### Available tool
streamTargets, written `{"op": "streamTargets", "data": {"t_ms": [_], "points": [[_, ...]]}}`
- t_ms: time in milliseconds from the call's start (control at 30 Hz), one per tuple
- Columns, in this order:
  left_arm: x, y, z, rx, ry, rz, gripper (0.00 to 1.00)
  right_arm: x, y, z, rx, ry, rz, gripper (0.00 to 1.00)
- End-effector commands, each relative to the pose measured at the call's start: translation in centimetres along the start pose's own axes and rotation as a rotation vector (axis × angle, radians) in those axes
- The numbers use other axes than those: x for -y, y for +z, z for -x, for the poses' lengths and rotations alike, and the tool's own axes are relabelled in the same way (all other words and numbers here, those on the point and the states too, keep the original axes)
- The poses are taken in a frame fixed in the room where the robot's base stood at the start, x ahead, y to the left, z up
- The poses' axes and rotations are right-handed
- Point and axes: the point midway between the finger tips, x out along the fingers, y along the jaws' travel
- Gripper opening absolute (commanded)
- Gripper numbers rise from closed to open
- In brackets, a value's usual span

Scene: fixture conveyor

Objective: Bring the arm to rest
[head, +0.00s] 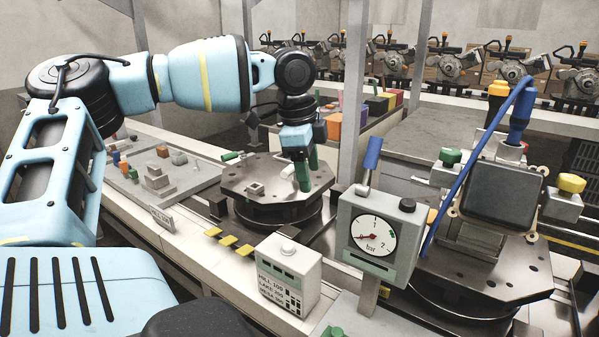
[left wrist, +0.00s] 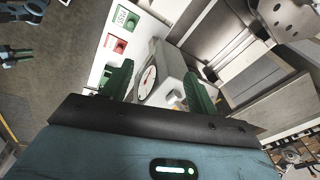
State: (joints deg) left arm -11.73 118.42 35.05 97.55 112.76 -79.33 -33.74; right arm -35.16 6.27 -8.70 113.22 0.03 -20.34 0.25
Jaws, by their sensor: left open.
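My left arm comes in from the left, light blue with black joints, and bends down at the wrist. My left gripper (head: 304,172) has green fingers that point down over the octagonal metal turntable (head: 240,183). Its fingers are open with nothing held between them. I cannot tell how far the fingertips are above the plate. In the left wrist view the two green fingers (left wrist: 158,88) stand apart, with the gauge box (left wrist: 165,70) showing beyond and between them. My right gripper does not show clearly in either view.
A pressure gauge (head: 372,240) on a post and a small display box (head: 283,272) stand in front. A second turntable with a grey fixture (head: 497,190) and blue cable is at right. A tray of blocks (head: 160,172) lies at left. Coloured bins (head: 375,106) stand behind.

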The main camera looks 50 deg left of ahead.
Motion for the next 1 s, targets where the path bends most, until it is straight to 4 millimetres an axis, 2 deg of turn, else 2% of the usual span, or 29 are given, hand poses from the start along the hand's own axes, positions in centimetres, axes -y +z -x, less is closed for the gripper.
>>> {"op": "streamTargets", "data": {"t_ms": [200,867,967,1000], "points": [[0.3,0.7,-0.7,-0.004,-0.007,0.016,0.59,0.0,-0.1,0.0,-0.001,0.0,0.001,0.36],[0.3,0.7,-0.7,-0.003,-0.007,0.016,0.59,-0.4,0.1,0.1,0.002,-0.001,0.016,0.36],[0.1,2.7,-2.7,0.016,0.007,0.042,0.59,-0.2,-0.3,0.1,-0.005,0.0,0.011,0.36],[-0.1,3.9,-4.0,0.029,0.014,0.058,0.59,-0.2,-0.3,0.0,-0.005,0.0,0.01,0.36]]}}
